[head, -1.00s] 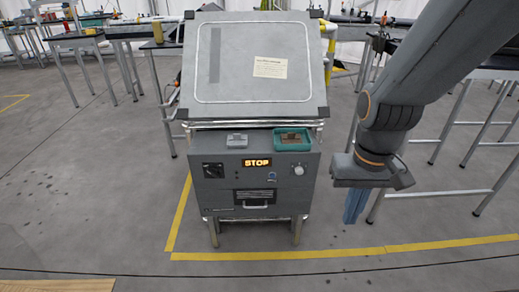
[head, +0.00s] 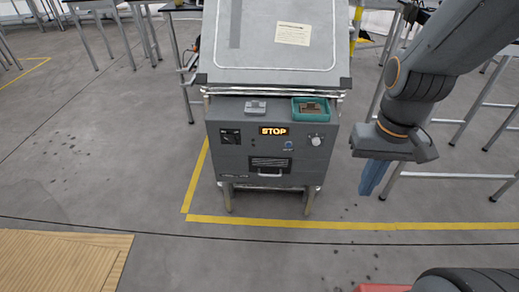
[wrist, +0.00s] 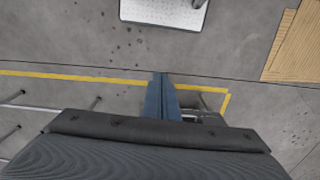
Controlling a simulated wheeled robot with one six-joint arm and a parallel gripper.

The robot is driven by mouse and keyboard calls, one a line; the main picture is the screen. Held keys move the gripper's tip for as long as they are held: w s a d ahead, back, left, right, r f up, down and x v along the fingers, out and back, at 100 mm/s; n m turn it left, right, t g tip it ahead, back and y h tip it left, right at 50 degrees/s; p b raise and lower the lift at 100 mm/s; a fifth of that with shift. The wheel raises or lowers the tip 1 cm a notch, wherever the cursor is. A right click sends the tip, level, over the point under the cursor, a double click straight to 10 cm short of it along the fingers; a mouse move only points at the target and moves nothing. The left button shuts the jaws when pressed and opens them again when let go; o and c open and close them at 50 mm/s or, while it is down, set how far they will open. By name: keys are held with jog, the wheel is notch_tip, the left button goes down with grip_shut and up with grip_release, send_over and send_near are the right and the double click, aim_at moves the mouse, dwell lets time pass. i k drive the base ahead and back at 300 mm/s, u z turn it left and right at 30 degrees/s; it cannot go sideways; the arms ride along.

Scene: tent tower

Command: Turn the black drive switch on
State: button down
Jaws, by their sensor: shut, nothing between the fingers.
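A grey cabinet (head: 236,165) stands in the middle of the head view, with a control panel on its front. A black switch plate (head: 230,136) is at the panel's upper left; its lever position is too small to tell. A lit display (head: 273,131) reads STOP in amber. A pale round knob (head: 316,141) is at the panel's right. My gripper (head: 372,180) hangs to the right of the cabinet, apart from it, blue fingers pointing down. The fingers are shut and empty. The wrist view also shows the shut fingers (wrist: 160,88) over the floor; the switch is not visible there.
A teal tray (head: 295,117) and a small grey device (head: 255,107) sit on the cabinet top, before a tilted grey board (head: 255,62). Yellow floor tape (head: 400,226) surrounds the cabinet. Table legs stand behind and right. A wooden platform (head: 60,262) lies front left; floor before the cabinet is clear.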

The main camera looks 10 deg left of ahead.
aim_at(230, 138)
jog(key=u, duration=2.6)
jog(key=k, duration=0.8)
jog(key=z, duration=1.25)
jog(key=i, duration=0.5)
jog(key=z, duration=0.05)
